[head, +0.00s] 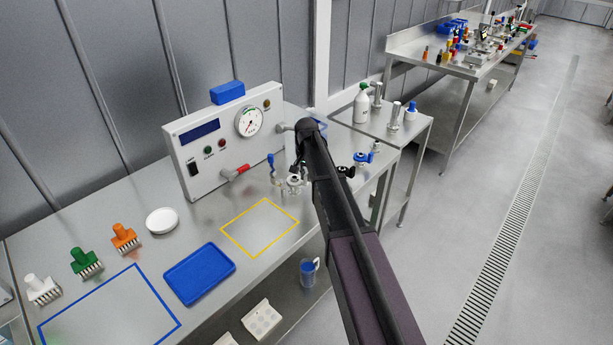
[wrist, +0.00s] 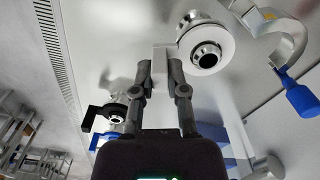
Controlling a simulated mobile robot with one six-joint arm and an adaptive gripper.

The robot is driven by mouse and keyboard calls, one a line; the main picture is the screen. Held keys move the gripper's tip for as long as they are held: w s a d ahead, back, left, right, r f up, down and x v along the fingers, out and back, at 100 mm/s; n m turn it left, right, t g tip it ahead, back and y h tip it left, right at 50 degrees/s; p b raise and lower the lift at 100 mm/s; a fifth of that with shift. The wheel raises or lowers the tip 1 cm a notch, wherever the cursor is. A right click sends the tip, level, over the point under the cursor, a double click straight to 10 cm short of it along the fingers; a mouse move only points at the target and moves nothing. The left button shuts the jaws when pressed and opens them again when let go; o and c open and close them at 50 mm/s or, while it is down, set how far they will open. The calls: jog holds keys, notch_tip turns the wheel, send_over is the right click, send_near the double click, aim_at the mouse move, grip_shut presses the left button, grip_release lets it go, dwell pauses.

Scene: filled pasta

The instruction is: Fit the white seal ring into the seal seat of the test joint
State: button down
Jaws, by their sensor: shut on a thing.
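In the wrist view, my gripper (wrist: 160,72) is shut on a small pale tab between its fingertips. The tab reaches to the edge of the white seal ring (wrist: 185,51) and seems to be part of it. The ring's pale disc shows around the round metal end of the test joint (wrist: 207,55). I cannot tell whether the ring sits flush in the seat or just in front of it. In the head view, the joint's metal fitting (head: 294,182) is just left of my arm, which hides most of my gripper and the ring.
An open clamp with a blue handle (wrist: 300,95) hangs right of the joint in the wrist view. Black-handled and blue-handled valves (wrist: 115,115) are at left. The yellow-outlined area (head: 260,228) is empty; a blue tray (head: 200,274) lies nearby.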

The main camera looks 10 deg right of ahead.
jog(key=shift+s+d, duration=0.1)
dwell(0.4)
jog(key=c, duration=0.6)
grip_release()
jog(key=shift+o, duration=1.3)
jog(key=shift+r+p, duration=3.5)
jog(key=s+a+n, duration=0.1)
jog(key=s+n, duration=0.5)
jog(key=s, duration=2.3)
jog(key=shift+s+n, duration=0.3)
jog(key=shift+n, duration=0.1)
